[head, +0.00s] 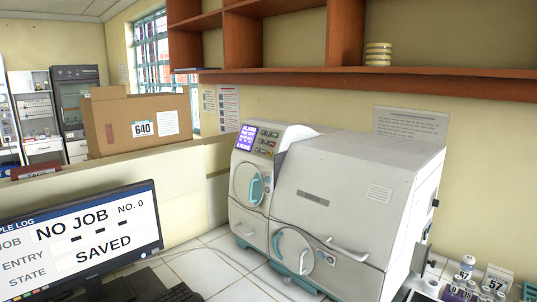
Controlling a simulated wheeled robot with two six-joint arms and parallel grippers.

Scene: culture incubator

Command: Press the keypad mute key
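The white incubator (345,195) stands on the tiled counter, right of centre in the head view. Its control panel is at the upper left of its front. The panel has a small purple screen (246,138) with white text, whose top line seems to read ALARM. Right of the screen is a keypad (266,143) with several small keys. The key labels are too small to read, so I cannot tell which one is the mute key. Neither of my grippers shows in this view.
A monitor (80,238) showing NO JOB and SAVED stands at left, with a keyboard (180,293) before it. A box marked 640 (135,122) sits behind a low partition. Small bottles (466,268) stand at lower right. A wooden shelf (400,70) hangs above the incubator.

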